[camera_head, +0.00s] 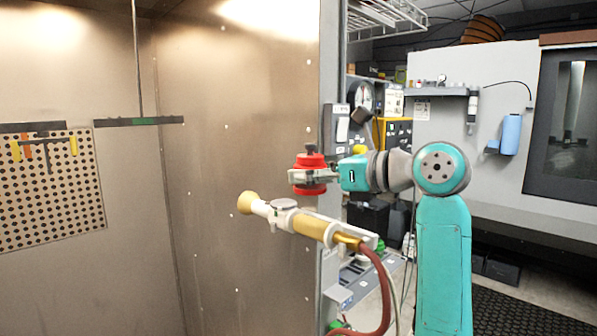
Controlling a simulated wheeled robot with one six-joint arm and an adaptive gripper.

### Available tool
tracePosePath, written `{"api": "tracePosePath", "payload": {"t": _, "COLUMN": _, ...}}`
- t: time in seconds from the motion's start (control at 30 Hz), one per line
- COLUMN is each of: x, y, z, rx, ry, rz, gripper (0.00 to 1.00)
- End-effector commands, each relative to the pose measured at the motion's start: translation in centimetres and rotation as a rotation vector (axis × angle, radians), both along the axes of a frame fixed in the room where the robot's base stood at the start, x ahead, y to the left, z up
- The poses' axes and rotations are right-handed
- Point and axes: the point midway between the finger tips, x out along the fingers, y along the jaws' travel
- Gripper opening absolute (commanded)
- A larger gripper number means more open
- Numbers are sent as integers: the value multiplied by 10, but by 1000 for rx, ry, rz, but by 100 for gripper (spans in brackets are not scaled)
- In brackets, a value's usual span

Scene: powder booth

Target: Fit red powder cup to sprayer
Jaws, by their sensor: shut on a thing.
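The red powder cup (309,161) has a dark knob on top and is upright. My gripper (309,176) comes from the right and is shut around the cup's middle, holding it in the air. The sprayer (311,225) is below, with a yellow nozzle at its left end, a yellow body and a red-brown hose at its right end. A round light-coloured mount (285,204) sits on top of the sprayer. The cup appears above and slightly right of this mount, with a gap between them. The cup's underside opening is hidden.
The metal booth wall (240,150) stands behind and left. A perforated panel (50,190) with hanging parts is at the far left. Shelves and a grey cabinet (470,150) are behind my arm. The hose (382,290) hangs below the sprayer. The air left of the cup looks clear.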

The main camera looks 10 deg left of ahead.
Motion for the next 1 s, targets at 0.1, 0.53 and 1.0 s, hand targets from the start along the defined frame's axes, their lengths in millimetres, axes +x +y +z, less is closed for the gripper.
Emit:
{"api": "tracePosePath", "payload": {"t": 0.1, "x": 3, "y": 3, "z": 0, "rx": 0, "ry": -1, "rz": 0, "gripper": 31}}
{"api": "tracePosePath", "payload": {"t": 0.53, "x": 21, "y": 19, "z": -3, "rx": 0, "ry": -1, "rz": 0, "gripper": 31}}
{"api": "tracePosePath", "payload": {"t": 1.0, "x": 43, "y": 37, "z": -8, "rx": 0, "ry": 0, "rz": 0, "gripper": 31}}
